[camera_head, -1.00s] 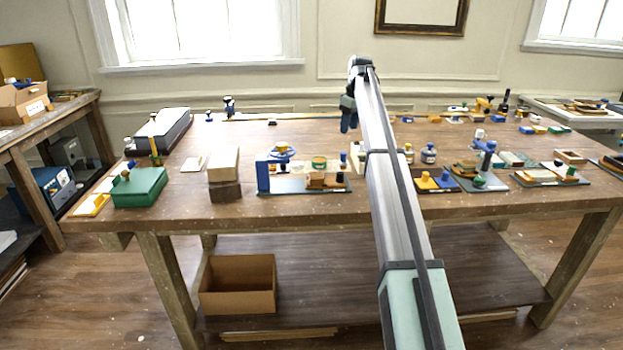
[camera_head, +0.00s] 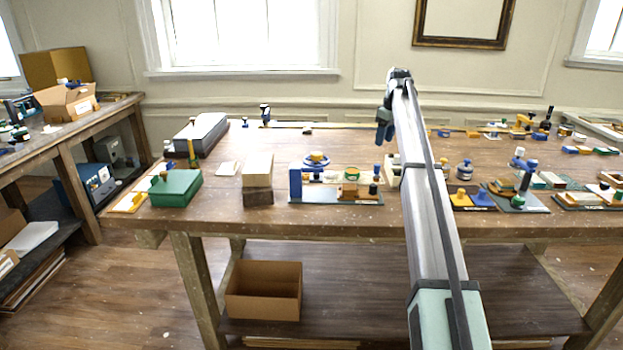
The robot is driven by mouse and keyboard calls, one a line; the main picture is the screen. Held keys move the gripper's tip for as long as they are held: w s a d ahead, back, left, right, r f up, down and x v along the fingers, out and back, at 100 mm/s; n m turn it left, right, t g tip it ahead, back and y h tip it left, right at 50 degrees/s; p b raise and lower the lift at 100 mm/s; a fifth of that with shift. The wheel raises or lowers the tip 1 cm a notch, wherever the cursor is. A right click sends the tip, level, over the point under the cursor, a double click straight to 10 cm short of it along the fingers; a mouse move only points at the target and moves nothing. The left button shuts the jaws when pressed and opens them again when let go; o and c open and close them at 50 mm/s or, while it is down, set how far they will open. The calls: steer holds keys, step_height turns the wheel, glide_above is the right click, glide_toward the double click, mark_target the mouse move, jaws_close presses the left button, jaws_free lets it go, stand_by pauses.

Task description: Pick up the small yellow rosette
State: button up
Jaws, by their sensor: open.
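My gripper (camera_head: 384,134) hangs at the far end of my outstretched arm, above the middle of the long wooden table (camera_head: 270,222). Its fingers point down, look small and dark, and hold nothing that I can see. No piece can be made out surely as the small yellow rosette at this size. My arm hides part of the table.
A green box (camera_head: 176,188), a grey case (camera_head: 200,134) and stacked blocks (camera_head: 257,180) stand on the left half. A board with small parts (camera_head: 335,196) lies near the front edge. Several small pieces crowd the right. Bare wood shows behind the blocks. An open carton (camera_head: 262,290) sits on the lower shelf.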

stand_by(0.4)
steer(key=o, duration=0.5)
steer(key=n+g+h, duration=0.1)
steer(key=n, duration=0.5)
glide_above(306, 176)
steer(key=w, duration=0.2)
steer(key=f, duration=0.9)
steer(key=shift+s, duration=0.25)
steer(key=shift+w+f, duration=0.15)
steer(key=shift+f, duration=2.8)
